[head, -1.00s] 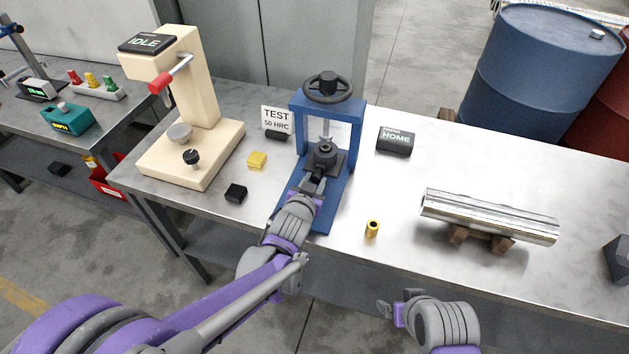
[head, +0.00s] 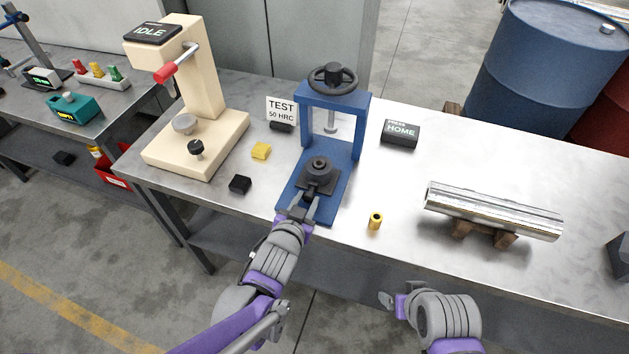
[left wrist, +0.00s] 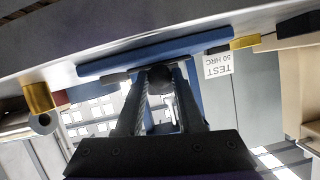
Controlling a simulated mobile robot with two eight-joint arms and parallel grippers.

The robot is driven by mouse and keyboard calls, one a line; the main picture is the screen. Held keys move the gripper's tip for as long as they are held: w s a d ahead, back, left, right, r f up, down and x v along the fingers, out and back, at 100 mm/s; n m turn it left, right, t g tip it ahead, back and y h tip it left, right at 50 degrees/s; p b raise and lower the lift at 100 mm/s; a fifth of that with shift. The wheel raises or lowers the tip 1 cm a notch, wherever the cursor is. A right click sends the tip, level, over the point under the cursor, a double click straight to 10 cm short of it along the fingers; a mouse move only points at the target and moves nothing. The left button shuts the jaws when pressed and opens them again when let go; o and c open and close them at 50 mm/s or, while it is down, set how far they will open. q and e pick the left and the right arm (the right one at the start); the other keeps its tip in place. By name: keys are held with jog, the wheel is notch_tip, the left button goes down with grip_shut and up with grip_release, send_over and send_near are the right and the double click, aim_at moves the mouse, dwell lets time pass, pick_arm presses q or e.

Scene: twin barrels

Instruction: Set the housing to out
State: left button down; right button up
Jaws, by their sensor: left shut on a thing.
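The housing (head: 320,166) is a dark round block on a dark square plate, on the base of the blue press (head: 335,100). It sits toward the front of the base, clear of the screw (head: 331,118) above. My left gripper (head: 310,203) is at the front of the press, shut on a dark knob on the housing's near side. In the left wrist view a dark round knob (left wrist: 160,76) shows between its fingers. My right gripper (head: 392,302) hangs empty off the front of the bench; its opening is unclear.
A small display (head: 400,133) reading HOME stands right of the press. A brass sleeve (head: 375,221) and a shiny cylinder (head: 490,210) on wooden blocks lie to the right.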

pick_arm(q)
jog(key=shift+s+a, duration=0.3)
jog(key=shift+s, duration=0.65)
jog(key=c, duration=0.5)
grip_release()
jog(key=shift+p+v, duration=1.5)
jog(key=shift+v, duration=3.85)
jog(key=shift+a, duration=0.15)
